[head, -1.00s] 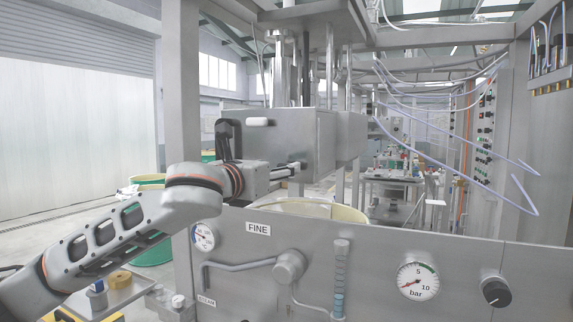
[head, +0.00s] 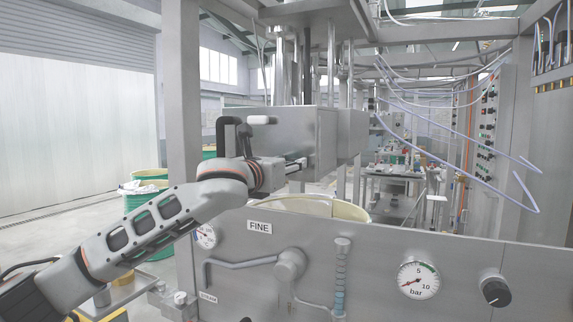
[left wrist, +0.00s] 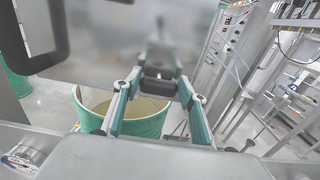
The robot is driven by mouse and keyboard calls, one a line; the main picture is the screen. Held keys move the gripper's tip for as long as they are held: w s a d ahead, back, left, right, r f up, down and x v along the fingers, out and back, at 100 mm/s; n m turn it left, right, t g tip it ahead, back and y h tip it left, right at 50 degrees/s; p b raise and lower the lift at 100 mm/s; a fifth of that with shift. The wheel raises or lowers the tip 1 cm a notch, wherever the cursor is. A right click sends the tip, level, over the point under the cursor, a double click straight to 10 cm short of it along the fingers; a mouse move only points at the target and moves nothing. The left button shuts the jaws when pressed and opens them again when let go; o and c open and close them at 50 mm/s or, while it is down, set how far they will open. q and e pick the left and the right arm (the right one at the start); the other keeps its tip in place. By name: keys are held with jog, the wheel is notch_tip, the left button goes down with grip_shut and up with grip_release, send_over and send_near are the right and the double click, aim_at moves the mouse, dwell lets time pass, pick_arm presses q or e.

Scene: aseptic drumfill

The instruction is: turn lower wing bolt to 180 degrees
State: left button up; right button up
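My left gripper (head: 294,167) reaches in from the left, at the lower part of the front of a grey metal box (head: 290,132). In the left wrist view its two teal fingers (left wrist: 158,88) slant inward, with a dark block between them near the tips. I cannot tell whether that block is a bolt or part of the gripper, nor whether the fingers are shut on anything. The lower wing bolt is not clearly made out. A white rounded knob (head: 262,120) sits higher on the box. My right gripper is not in view.
A metal panel marked FINE (head: 360,245), with gauges, pipes and a black knob (head: 495,289), stands below and in front of the gripper. An open drum (head: 350,211) stands behind it. A grey post (head: 183,110) rises close to my left arm.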

pick_arm(q)
jog(key=shift+n, duration=0.3)
jog(key=shift+f+n, duration=0.35)
jog(key=shift+n, duration=5.5)
jog(key=shift+f+n, duration=0.4)
jog(key=shift+n, duration=5.5)
jog(key=shift+f+n, duration=0.35)
jog(key=shift+n, duration=5.5)
